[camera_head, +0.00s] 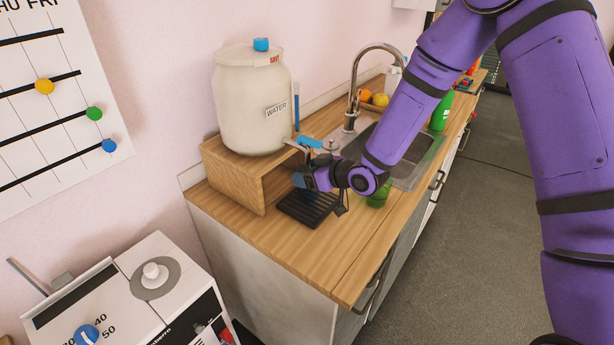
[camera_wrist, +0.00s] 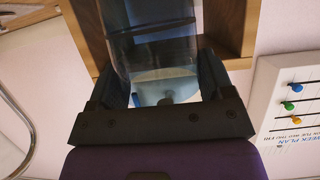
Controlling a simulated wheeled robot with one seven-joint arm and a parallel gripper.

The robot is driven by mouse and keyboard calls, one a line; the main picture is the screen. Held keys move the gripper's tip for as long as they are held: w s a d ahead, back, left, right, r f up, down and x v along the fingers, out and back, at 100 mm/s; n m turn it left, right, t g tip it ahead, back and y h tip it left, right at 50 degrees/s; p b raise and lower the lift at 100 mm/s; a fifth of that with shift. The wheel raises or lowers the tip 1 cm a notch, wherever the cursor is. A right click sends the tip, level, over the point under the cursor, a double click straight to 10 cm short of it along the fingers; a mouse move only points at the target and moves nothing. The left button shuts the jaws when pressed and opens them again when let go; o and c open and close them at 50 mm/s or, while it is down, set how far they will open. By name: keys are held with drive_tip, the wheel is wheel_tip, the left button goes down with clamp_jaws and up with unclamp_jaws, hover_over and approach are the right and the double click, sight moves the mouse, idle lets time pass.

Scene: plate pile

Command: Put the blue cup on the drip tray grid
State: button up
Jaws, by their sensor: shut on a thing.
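The drip tray (camera_head: 305,213) with its black slatted grid lies on the wooden counter, in front of the wooden stand. My gripper (camera_head: 302,180) is low above the back part of the tray, below the dispenser's blue tap (camera_head: 309,142). In the wrist view, my gripper (camera_wrist: 165,80) is shut on a clear, bluish cup (camera_wrist: 158,58), with one finger on each side. In the head view the cup is mostly hidden by the gripper. I cannot tell whether its base touches the grid.
The wooden stand (camera_head: 228,172) carries a big white water jar (camera_head: 252,105). A green glass (camera_head: 377,199) stands close under my forearm. Behind it are the sink (camera_head: 408,157) and a tall curved faucet (camera_head: 354,85). The front counter (camera_head: 330,262) is clear.

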drive_tip(key=shift+w+a+f, duration=0.15)
drive_tip(key=shift+a+f, duration=0.1)
drive_tip(key=shift+f, duration=0.5)
drive_tip(key=shift+f, duration=0.15)
drive_tip(key=o, duration=1)
drive_tip(key=shift+d+r, duration=0.25)
drive_tip(key=v, duration=1.1)
drive_tip(key=shift+s, duration=0.35)
drive_tip(key=shift+d+r, duration=0.1)
drive_tip(key=shift+d, duration=0.1)
